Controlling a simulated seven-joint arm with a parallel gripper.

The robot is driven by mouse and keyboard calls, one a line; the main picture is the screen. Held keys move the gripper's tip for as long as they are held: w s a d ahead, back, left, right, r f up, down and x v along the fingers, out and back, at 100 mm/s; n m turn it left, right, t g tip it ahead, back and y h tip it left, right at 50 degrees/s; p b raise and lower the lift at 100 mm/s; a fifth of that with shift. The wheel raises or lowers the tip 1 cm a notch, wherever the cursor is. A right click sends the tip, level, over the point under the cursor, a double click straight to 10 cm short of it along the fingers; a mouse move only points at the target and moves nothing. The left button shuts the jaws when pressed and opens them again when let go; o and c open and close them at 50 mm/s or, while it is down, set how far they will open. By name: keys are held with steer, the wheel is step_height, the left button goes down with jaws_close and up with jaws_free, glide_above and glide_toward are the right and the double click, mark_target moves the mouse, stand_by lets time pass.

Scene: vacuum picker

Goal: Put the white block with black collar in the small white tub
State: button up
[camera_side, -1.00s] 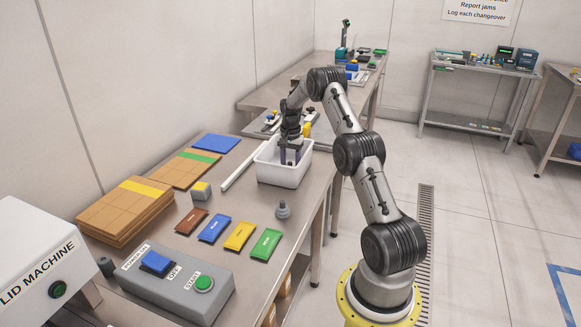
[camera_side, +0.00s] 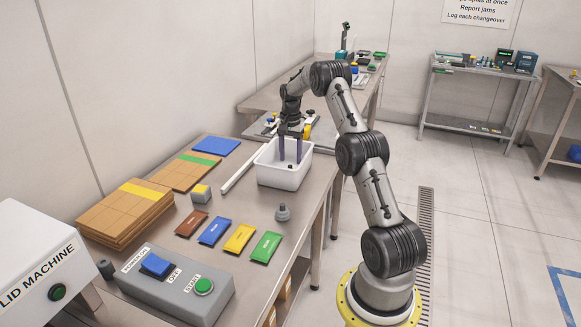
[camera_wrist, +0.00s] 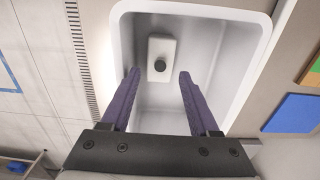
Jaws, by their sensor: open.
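The white block with black collar (camera_wrist: 161,58) lies on the floor of the small white tub (camera_wrist: 121,22), close to one end wall. In the side view the tub (camera_side: 284,177) stands on the steel table, and only a dark spot of the block (camera_side: 290,166) shows inside it. My gripper (camera_side: 291,163) is above the tub, pointing down. In the wrist view its two purple fingers (camera_wrist: 158,75) are spread apart with nothing between them. The block is apart from the fingers.
Brown, blue, yellow and green packets (camera_side: 239,238) lie nearer the camera, with a grey knobbed piece (camera_side: 283,212) beside them. A white bar (camera_side: 239,172) lies left of the tub. Cardboard stacks (camera_side: 125,211) and a grey control box (camera_side: 176,284) take up the table's left and front.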

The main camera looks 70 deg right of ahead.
mark_target(290, 166)
steer(key=w+a+r+n+t, duration=0.15)
steer(key=a+r+n, duration=0.35)
steer(key=a+r, duration=1.1)
steer(key=s+a+r+n+t+h, duration=0.1)
steer(key=s+a+r+n, duration=0.15)
steer(key=a, duration=0.35)
steer(key=s+a+r+n, duration=0.1)
steer(key=a+r, duration=0.3)
steer(key=a, duration=0.1)
steer(key=s+a+f+n+t+y, duration=0.1)
steer(key=s+a+f+n+t, duration=0.2)
steer(key=s+a+n, duration=0.6)
steer(key=s+a, duration=0.7)
steer(key=s, duration=0.2)
steer(key=shift+a+f, duration=0.15)
steer(key=shift+a, duration=0.1)
